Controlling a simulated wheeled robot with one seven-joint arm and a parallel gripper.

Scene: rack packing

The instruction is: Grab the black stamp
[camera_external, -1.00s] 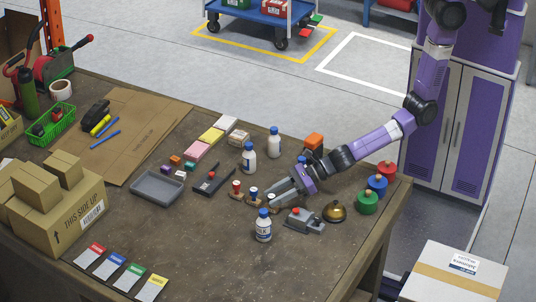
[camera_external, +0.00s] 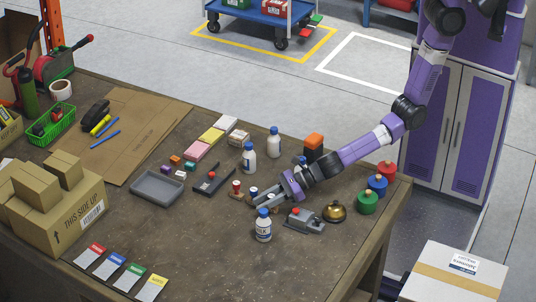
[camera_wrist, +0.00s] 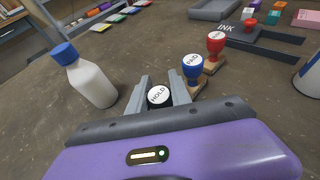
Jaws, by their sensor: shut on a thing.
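The black stamp (camera_wrist: 158,97) has a round white top marked "HOLD" and shows between my two fingers in the wrist view. My gripper (camera_wrist: 160,92) is shut on it, with one finger on each side. In the external view my gripper (camera_external: 268,203) is low over the table and mostly hides this stamp. The blue stamp (camera_wrist: 193,67), with a white top, stands close beside the right finger. The red stamp (camera_wrist: 215,43) stands just beyond it. In the external view the blue stamp (camera_external: 253,192) and red stamp (camera_external: 236,187) are left of my gripper.
A white bottle with a blue cap (camera_external: 263,228) stands close in front of my gripper; it also shows in the wrist view (camera_wrist: 92,84). A grey device with a red knob (camera_external: 304,220) and a brass bell (camera_external: 334,211) are to the right. The front table is clear.

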